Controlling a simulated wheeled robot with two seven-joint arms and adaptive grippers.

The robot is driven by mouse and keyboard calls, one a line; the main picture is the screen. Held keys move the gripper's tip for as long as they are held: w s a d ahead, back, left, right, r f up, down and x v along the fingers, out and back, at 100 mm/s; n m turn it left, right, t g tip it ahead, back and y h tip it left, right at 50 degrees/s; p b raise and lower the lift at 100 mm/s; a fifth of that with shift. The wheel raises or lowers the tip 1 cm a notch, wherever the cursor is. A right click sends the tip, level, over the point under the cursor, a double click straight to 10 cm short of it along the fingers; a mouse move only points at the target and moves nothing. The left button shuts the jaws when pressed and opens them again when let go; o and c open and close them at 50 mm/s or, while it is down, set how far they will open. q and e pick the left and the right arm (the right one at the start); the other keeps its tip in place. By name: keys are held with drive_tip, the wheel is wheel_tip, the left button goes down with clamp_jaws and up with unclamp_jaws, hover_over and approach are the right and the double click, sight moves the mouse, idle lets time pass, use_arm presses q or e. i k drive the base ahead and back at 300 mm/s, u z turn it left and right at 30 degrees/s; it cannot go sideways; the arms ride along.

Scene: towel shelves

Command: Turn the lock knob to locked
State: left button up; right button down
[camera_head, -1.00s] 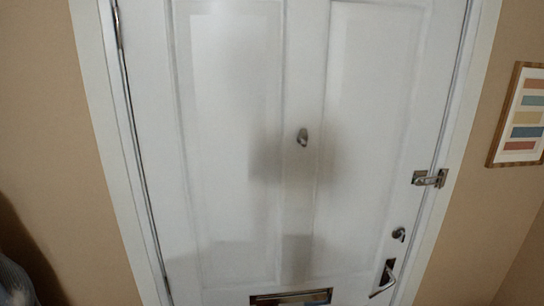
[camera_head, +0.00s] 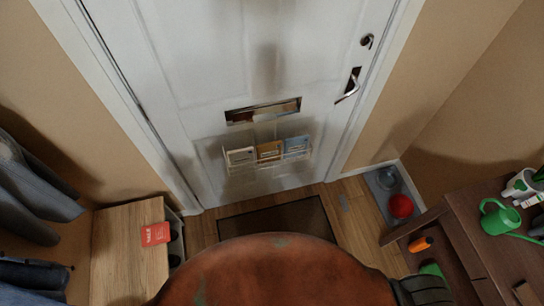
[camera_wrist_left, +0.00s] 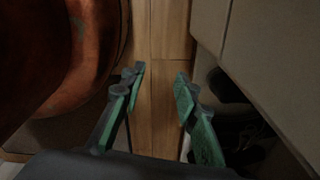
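My right gripper does not show in either view.
A letter slot (camera_head: 263,111) and a holder with cards (camera_head: 268,152) are on the door. A wooden bench (camera_head: 125,270) stands at left. A dark wooden shelf unit (camera_head: 470,230) with a green watering can (camera_head: 498,217) stands at right. A doormat (camera_head: 280,217) lies before the door.

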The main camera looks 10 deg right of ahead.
sight(369, 42)
drive_tip(key=z, duration=2.45)
drive_tip(key=i, duration=0.65)
